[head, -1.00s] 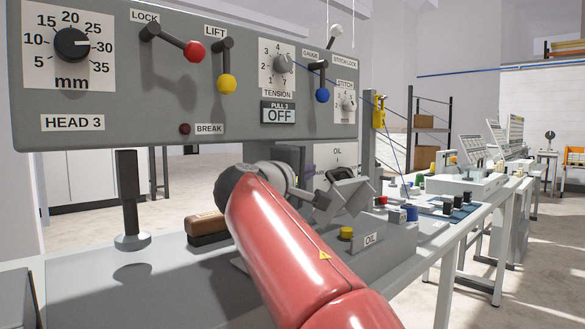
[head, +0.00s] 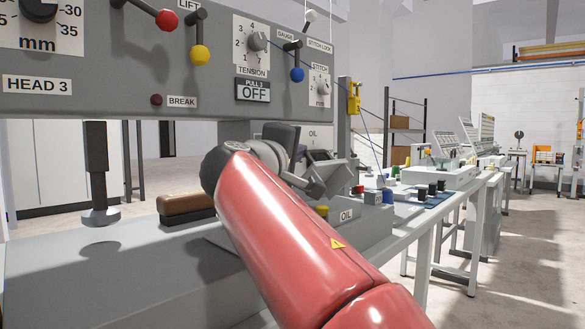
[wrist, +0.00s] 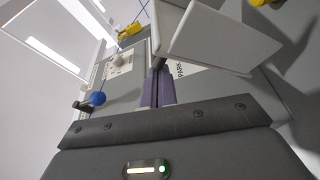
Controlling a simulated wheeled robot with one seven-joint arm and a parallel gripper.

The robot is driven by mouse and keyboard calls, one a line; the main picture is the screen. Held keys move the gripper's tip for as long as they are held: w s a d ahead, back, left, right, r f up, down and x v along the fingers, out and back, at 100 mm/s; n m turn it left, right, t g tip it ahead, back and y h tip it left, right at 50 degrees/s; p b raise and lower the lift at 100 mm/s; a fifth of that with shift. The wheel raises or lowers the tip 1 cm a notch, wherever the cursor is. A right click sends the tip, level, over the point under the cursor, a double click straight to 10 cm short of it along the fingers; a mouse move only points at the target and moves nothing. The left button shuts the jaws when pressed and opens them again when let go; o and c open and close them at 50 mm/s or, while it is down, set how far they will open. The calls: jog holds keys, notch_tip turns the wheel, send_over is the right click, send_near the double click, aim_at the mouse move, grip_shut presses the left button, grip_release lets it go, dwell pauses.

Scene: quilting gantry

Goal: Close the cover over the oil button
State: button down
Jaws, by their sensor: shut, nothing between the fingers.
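The oil button (head: 322,211) is a small yellow knob on a low grey housing, beside an OIL label, in the head view. The cover (head: 326,167) is a grey, box-shaped lid. It stands raised and tilted above the button, which shows uncovered. My gripper (wrist: 158,70) is shut and empty, its dark fingers together. In the wrist view the cover (wrist: 215,38) is right beside the fingertips and partly overlaps them; I cannot tell whether they touch. In the head view my wrist and gripper are at the cover's left, and the fingertips are hard to make out.
A control panel (head: 130,75) with levers and dials hangs above my arm. A brown-topped block (head: 186,206) lies left of my wrist, and a black post (head: 97,170) stands farther left.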

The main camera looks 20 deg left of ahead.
jog(key=m+b, duration=0.1)
jog(key=b, duration=0.1)
jog(key=d+f+m+b, duration=0.1)
jog(key=shift+s+d+f+t+b, duration=0.2)
jog(key=shift+s+d+t+b, duration=0.1)
jog(key=shift+b, duration=0.1)
jog(key=shift+s+d+r+m+b, duration=0.1)
jog(key=shift+d+m+b, duration=0.1)
jog(key=shift+m+b, duration=0.3)
jog(key=shift+r, duration=0.15)
